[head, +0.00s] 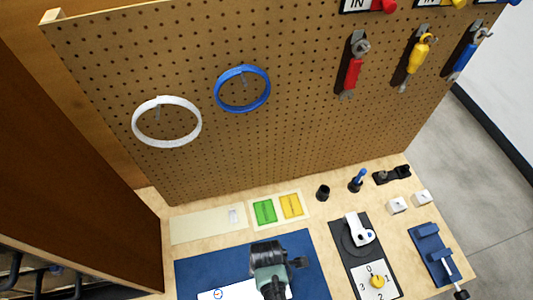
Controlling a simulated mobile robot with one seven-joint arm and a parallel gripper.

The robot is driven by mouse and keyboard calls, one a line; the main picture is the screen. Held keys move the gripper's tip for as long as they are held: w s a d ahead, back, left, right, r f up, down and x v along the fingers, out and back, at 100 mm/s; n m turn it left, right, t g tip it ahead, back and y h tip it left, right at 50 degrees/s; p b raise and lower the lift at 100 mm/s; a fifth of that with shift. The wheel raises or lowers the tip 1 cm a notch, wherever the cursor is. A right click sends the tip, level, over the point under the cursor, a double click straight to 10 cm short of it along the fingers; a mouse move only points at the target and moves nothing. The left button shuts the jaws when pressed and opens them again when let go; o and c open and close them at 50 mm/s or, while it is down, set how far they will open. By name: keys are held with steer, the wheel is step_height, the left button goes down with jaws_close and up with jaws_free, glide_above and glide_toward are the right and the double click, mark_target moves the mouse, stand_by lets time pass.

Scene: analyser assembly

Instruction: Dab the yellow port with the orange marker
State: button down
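A yellow part (456,3) beside a white "IN" label shows at the top edge of the pegboard, partly cut off, between a red one and a blue one. A yellow block (290,206) lies beside a green one on a pale plate on the bench. I cannot tell which of these yellow things is the port. I make out no orange marker in this view.
The pegboard (300,130) holds a white ring (167,121), a blue ring (242,88) and several tools. A black cup (323,193), white blocks (397,205), a dial panel (390,271) and a blue fixture (431,252) stand on the right. A brown panel (70,150) bounds the left.

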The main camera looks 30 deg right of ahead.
steer(key=shift+f+b, duration=0.35)
steer(key=shift+f, duration=0.25)
stand_by(1.6)
steer(key=shift+r, duration=0.1)
step_height(320, 180, up, 7)
steer(key=p, duration=0.7)
